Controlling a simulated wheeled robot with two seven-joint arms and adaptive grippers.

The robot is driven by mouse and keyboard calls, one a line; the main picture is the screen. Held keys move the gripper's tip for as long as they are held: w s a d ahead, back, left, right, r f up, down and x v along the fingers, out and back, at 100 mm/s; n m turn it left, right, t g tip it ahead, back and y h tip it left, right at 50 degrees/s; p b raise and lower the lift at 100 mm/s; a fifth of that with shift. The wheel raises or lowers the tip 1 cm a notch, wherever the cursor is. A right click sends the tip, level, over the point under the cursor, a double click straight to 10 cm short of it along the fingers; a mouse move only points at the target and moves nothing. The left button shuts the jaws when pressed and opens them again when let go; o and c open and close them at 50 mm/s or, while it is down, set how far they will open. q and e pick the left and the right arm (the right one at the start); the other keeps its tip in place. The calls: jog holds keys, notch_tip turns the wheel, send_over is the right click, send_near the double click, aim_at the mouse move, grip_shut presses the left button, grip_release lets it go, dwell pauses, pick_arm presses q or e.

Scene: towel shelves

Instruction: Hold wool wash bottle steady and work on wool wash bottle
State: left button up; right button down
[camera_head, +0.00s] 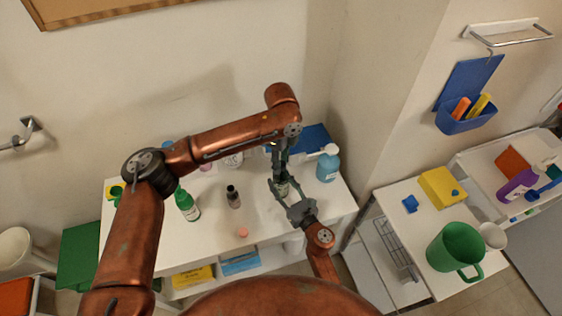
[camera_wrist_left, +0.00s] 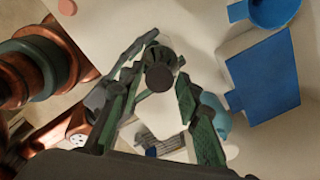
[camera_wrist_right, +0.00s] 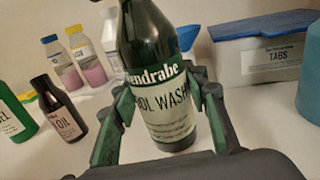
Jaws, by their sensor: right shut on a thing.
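The wool wash bottle (camera_wrist_right: 165,75) is dark green with a cream label and stands upright in the right wrist view. In the head view (camera_head: 283,188) it is mostly covered by my grippers. My right gripper (camera_wrist_right: 162,98) is shut on the bottle's body from both sides. My left gripper (camera_wrist_left: 158,82) is above the bottle and points down at it. Its fingers are apart on either side of the dark round cap (camera_wrist_left: 161,76), with a gap showing. The cap is out of frame in the right wrist view.
A green bottle (camera_head: 187,206) and a dark oil bottle (camera_head: 233,197) stand left of the grippers. A blue bottle (camera_head: 328,164) stands close on the right. A blue-lidded tabs box (camera_wrist_right: 265,62) is behind.

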pick_arm(q)
jog(key=shift+o, duration=1.4)
notch_tip(320, 180, up, 12)
pick_arm(e)
jog(key=c, duration=1.1)
grip_release()
